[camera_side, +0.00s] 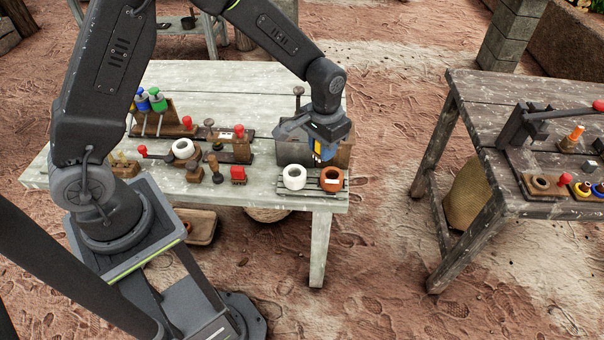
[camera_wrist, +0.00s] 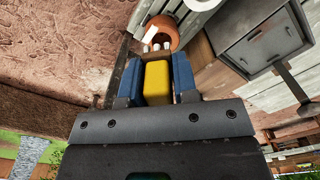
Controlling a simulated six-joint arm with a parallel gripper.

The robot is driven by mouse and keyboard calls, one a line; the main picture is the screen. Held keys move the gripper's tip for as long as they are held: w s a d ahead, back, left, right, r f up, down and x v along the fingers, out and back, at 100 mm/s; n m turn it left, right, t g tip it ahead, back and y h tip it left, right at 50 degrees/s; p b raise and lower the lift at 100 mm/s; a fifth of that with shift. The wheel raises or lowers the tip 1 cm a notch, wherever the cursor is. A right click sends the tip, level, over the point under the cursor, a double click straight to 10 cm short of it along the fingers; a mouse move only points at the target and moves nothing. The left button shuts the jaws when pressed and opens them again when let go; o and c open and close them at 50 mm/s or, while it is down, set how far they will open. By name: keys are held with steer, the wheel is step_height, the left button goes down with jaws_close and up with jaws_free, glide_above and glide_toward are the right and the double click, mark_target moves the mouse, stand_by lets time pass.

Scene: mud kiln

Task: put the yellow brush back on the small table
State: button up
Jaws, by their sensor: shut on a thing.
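My gripper (camera_side: 318,156) hangs above the right end of the pale plank table (camera_side: 222,88). Its blue fingers (camera_wrist: 154,80) are shut on the yellow brush (camera_wrist: 157,82), which sits between them in the wrist view. Only a sliver of yellow shows between the fingers in the side view. Beyond the yellow body, a brown part with pale tips shows in the wrist view. An orange-brown cup (camera_side: 331,181) stands just below and right of my gripper; it also shows past the brush in the wrist view (camera_wrist: 163,27). A smaller dark wooden table (camera_side: 482,92) stands at the right.
A white ring-shaped roll (camera_side: 294,177) sits beside the cup on a slatted rack. A grey metal box (camera_wrist: 262,45) stands close behind my gripper. Wooden holders, stamps and red-knobbed tools crowd the pale table's front. The dark table carries a brown tray (camera_side: 524,176) and several small items; its left part is bare.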

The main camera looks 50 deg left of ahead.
step_height(320, 180, up, 5)
steer(key=shift+f, duration=0.1)
steer(key=s+a+n, duration=0.5)
steer(key=s+a, duration=0.3)
steer(key=a, duration=0.3)
steer(key=s+a+n, duration=0.4)
steer(key=s+a, duration=0.4)
steer(key=a, duration=0.3)
glide_above(262, 183)
step_height(262, 183, down, 15)
steer(key=shift+r, duration=0.15)
steer(key=shift+f, duration=2.05)
steer(key=shift+f, duration=0.15)
steer(key=o, duration=0.9)
